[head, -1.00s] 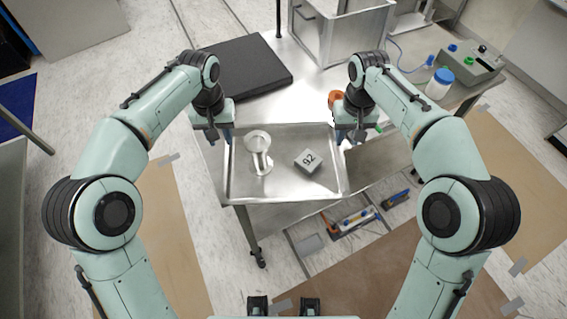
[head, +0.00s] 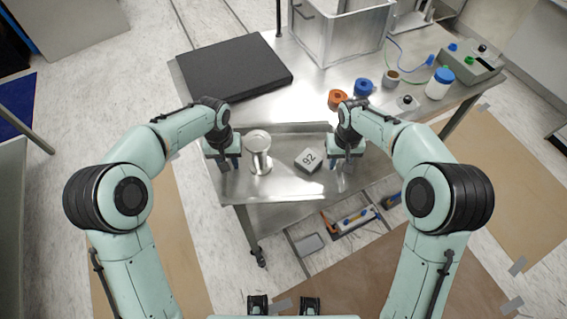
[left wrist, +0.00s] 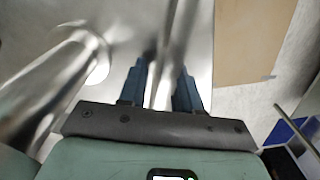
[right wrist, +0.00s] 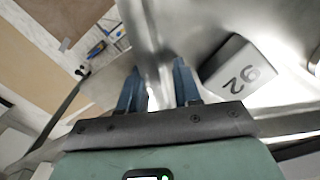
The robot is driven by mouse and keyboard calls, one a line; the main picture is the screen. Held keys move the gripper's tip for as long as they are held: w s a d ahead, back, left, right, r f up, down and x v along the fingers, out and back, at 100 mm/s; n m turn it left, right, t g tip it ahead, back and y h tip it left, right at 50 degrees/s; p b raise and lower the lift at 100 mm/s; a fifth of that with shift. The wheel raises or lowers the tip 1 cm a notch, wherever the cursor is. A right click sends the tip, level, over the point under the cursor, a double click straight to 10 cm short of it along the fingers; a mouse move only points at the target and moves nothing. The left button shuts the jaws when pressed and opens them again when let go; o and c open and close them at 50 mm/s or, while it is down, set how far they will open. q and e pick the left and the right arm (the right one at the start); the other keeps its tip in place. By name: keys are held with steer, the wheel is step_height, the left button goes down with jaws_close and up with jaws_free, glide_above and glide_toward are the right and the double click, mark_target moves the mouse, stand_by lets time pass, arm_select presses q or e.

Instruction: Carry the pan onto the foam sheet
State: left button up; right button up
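The pan (head: 287,182) is a shallow shiny metal tray near the front edge of the metal table. In it stand a silver spool-shaped piece (head: 259,152) and a grey block marked 92 (head: 308,160). The foam sheet (head: 235,68) is a flat dark slab at the table's back left, apart from the pan. My left gripper (head: 227,166) is at the pan's left wall and my right gripper (head: 345,167) at its right wall. In both wrist views the fingers stand apart with the pan's wall (left wrist: 164,78) between them. Parts of both side walls are hidden.
Behind the pan stands an open metal bin (head: 340,35). Orange (head: 338,99) and blue (head: 363,87) rolls, a cup (head: 391,79), a white bottle (head: 439,83) and a control box (head: 470,62) stand at the right. The foam sheet's top is clear.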

arm_select(q)
jaws_close()
arm_select(e)
jaws_close()
arm_select(q)
steer(key=shift+w+r, duration=0.1)
steer(key=shift+r, duration=0.05)
arm_select(e)
steer(key=shift+r, duration=0.15)
stand_by(0.8)
